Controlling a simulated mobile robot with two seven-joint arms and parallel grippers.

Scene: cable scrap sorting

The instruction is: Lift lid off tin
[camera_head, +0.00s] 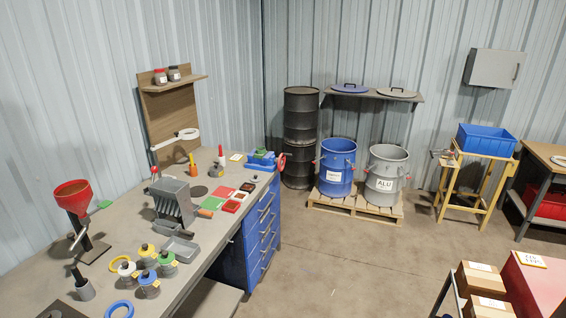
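Several small grey tins with dark knobs on top stand grouped near the front of the workbench (222,250). One has a white top (126,268), one a yellow top (147,250), one a green top (167,258) and one a blue top (148,278). Each carries a small yellow tag. I cannot tell which tin the task means. Neither of my grippers shows in this view.
A grey slotted machine (174,202), a grey tray (181,250) and a red funnel stand (72,196) share the bench. Blue and grey drums (384,178) stand on a pallet beyond open floor.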

